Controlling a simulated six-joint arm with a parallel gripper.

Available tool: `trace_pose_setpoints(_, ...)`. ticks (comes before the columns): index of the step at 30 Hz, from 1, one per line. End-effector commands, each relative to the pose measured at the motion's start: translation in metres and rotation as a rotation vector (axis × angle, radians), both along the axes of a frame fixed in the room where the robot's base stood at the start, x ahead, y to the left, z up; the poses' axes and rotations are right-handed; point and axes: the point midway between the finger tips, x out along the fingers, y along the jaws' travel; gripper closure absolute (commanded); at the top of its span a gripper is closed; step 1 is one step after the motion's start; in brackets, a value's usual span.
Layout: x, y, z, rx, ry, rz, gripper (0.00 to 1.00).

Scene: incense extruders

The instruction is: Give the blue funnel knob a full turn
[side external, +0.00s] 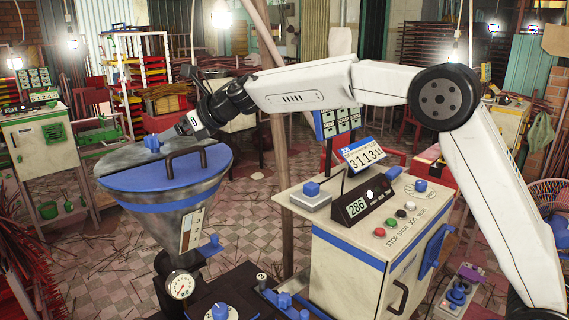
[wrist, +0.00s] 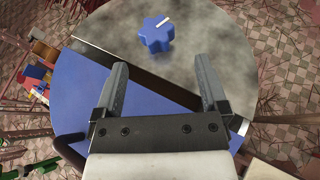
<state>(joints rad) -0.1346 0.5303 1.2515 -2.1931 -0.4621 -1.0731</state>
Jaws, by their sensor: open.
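The blue funnel knob (side external: 152,143) is star-shaped, with a white mark on its top. It stands on the lid of the large metal funnel (side external: 178,222), left of my gripper (side external: 182,128) in the side view. In the wrist view the knob (wrist: 155,38) lies beyond the tips of my gripper (wrist: 163,78), near the middle of the gap between them. My gripper is open and empty, above the lid and apart from the knob. The funnel lid is part blue (wrist: 80,98) and part grey metal (wrist: 230,45).
A dark handle (side external: 186,160) stands on the lid near the knob. A gauge (side external: 180,285) is on the lower funnel. To the right is a control cabinet (side external: 345,262) with buttons and displays. A brown post (side external: 278,150) rises behind the funnel.

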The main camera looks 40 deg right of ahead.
Motion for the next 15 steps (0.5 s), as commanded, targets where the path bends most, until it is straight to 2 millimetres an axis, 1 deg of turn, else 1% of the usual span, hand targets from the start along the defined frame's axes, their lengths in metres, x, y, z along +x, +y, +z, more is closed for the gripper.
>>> trace_pose_setpoints(1,0.004,-0.005,-0.001,0.002,0.004,0.037,0.07)
trace_pose_setpoints(3,0.006,-0.008,-0.001,0.005,0.005,0.101,0.07)
trace_pose_setpoints(9,0.009,-0.016,0.004,0.022,-0.027,0.263,0.07)
trace_pose_setpoints(15,0.008,-0.02,0.009,0.032,-0.056,0.342,0.07)
